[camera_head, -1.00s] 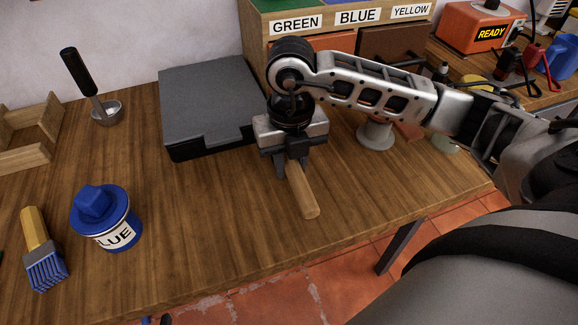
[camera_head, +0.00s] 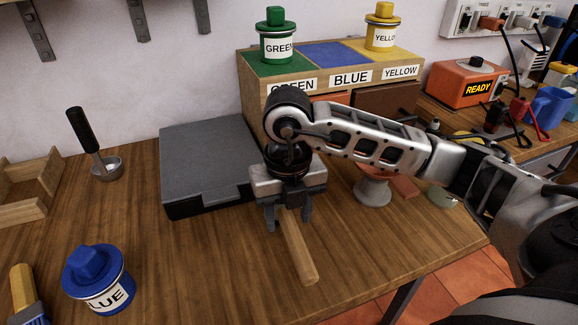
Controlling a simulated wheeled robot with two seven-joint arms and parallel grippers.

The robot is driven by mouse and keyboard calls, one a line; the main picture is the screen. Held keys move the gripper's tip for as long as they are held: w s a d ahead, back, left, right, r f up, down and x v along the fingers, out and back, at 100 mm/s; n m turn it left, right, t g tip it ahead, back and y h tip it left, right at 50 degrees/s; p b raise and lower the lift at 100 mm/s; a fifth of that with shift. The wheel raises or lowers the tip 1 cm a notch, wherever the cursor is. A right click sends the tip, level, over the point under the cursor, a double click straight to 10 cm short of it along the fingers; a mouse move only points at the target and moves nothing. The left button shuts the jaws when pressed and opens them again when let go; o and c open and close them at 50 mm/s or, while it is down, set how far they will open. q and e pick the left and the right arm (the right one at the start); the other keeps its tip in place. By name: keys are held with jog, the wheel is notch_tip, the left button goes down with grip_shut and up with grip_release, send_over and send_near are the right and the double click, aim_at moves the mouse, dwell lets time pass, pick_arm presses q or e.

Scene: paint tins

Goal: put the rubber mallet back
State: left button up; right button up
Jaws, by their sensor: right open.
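The rubber mallet shows only as its wooden handle (camera_head: 298,250), which lies on the wooden bench and points toward the front edge. Its head is hidden behind my right gripper. My right gripper (camera_head: 287,219) points down over the upper end of the handle. Its fingers are spread apart, with the handle close to the right-hand finger; I cannot tell whether they touch. My left gripper is not in view.
A grey case (camera_head: 207,165) lies just left of my right gripper. A blue tin (camera_head: 98,280) stands front left. Green (camera_head: 277,38) and yellow (camera_head: 382,30) tins stand on a labelled colour rack (camera_head: 350,79). Bare bench lies between the blue tin and the handle.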

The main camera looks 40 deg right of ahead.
aim_at(289, 216)
notch_tip(289, 216, up, 13)
jog(key=p, duration=0.2)
jog(key=shift+w+d+r, duration=0.2)
jog(key=shift+w+d, duration=0.05)
jog(key=shift+d, duration=0.05)
